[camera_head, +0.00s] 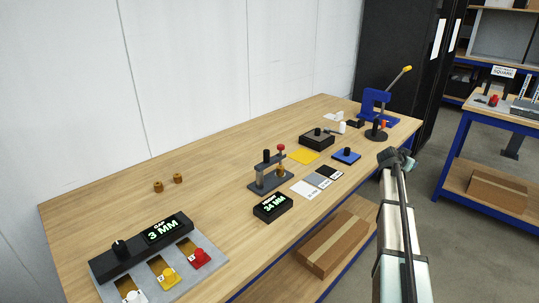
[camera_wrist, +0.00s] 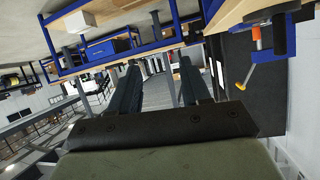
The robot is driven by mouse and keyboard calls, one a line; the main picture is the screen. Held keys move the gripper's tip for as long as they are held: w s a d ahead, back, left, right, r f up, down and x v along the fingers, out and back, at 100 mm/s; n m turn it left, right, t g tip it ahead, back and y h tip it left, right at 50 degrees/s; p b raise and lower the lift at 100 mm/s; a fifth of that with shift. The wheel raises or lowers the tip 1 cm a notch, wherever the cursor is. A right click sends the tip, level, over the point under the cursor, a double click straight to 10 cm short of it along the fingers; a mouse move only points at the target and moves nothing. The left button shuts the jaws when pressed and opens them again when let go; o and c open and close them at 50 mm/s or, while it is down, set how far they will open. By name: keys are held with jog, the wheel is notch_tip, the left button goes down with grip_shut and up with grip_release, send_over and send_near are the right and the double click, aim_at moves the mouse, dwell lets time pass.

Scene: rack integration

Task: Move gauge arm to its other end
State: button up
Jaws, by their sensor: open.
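A small dark gauge stand (camera_head: 270,181) is on the wooden bench in the head view. It has a black knob and a lever with a red ball (camera_head: 281,147) that points up on its right side. A black display (camera_head: 272,207) reading 34 MM lies in front of it. I cannot tell for sure which part is the gauge arm. My gripper (camera_head: 397,158) is right of the bench, well apart from the stand. In the wrist view my gripper (camera_wrist: 159,80) has its two dark fingers spread with nothing held between them. The stand is not clearly seen there.
A black control box (camera_head: 143,246) reading 3 MM, with coloured knobs, is at the near left. A blue press (camera_head: 376,104) stands at the far end.

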jog(key=w+a+r+n+t+h, duration=0.1)
jog(key=w+a+r+h, duration=0.1)
jog(key=a+r, duration=0.65)
jog(key=w+a+r+t+h, duration=0.2)
jog(key=a+r, duration=0.4)
jog(key=a, duration=0.6)
jog(key=w+a+r+n+t+h, duration=0.1)
jog(key=w+a+r, duration=0.1)
jog(key=a+r, duration=0.7)
jog(key=m+h, duration=0.1)
jog(key=h, duration=0.1)
send_over(266, 162)
jog(key=w+d, duration=0.5)
jog(key=w, duration=0.1)
notch_tip(266, 162, down, 2)
jog(key=s+a+f+m+g+y, duration=0.1)
jog(key=s+a+f+g, duration=0.1)
jog(key=s+a+f, duration=0.5)
jog(key=s+a+f+m+g+y, duration=0.1)
jog(key=s+a+f, duration=0.4)
jog(key=a+f, duration=0.4)
jog(key=x, duration=1.3)
jog(key=shift+w+r, duration=0.25)
jog(key=shift+r, duration=0.15)
grip_shut()
